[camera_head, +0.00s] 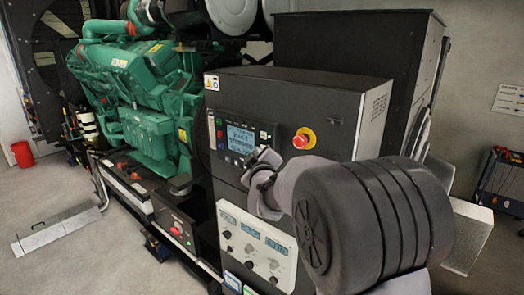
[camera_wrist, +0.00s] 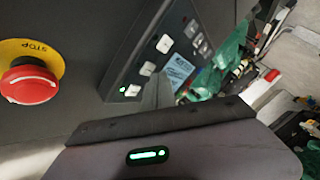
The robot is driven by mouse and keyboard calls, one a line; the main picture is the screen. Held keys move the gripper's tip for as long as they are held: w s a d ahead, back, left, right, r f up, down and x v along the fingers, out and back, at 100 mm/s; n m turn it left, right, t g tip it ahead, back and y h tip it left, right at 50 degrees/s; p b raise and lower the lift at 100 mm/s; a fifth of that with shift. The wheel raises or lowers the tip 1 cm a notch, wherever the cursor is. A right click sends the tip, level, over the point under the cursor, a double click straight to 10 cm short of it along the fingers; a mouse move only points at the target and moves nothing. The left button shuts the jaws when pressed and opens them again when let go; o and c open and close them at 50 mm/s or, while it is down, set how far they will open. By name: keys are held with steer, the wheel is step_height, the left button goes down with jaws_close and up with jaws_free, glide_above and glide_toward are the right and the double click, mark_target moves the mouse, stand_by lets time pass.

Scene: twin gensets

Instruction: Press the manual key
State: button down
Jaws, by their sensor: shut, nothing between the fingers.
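The control panel (camera_head: 238,137) with a lit display is on the front of the dark cabinet. In the wrist view the panel (camera_wrist: 165,50) appears tilted, with several pale keys along its near edge, such as one key (camera_wrist: 164,43) and another key (camera_wrist: 132,90). A small green light glows beside the lower key. Labels are too small to read, so I cannot tell which is the manual key. My gripper (camera_head: 262,160) is shut and empty, in front of the panel's lower right corner. The gripper (camera_wrist: 158,92) hides part of the panel; contact cannot be told.
A red emergency stop (camera_head: 304,139) on a yellow ring sits right of the panel, close to my gripper in the wrist view (camera_wrist: 30,82). A white meter panel (camera_head: 256,245) is below. A green engine (camera_head: 140,90) stands left. Floor at left is partly clear.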

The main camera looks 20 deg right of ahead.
steer(key=shift+w+d+b, duration=0.3)
steer(key=shift+d, duration=0.05)
stand_by(0.4)
steer(key=s+a+b, duration=0.1)
steer(key=s+a, duration=0.3)
steer(key=a, duration=0.2)
steer(key=shift+s+a, duration=0.15)
steer(key=shift+s, duration=0.15)
stand_by(0.4)
steer(key=shift+b, duration=0.3)
steer(key=s+a+f+m+g+y+b, duration=0.1)
steer(key=s+f+m+g+b, duration=0.4)
steer(key=s+f+b, duration=1)
steer(key=s+a+f+m+g+y+b, duration=0.1)
steer(key=s+f+m+g+y+b, duration=0.2)
steer(key=s+f+b, duration=1.2)
steer(key=s+f+m+g, duration=0.3)
steer(key=s+f+m, duration=0.1)
steer(key=s+f, duration=0.7)
steer(key=shift+f+m, duration=0.15)
steer(key=shift+m, duration=0.15)
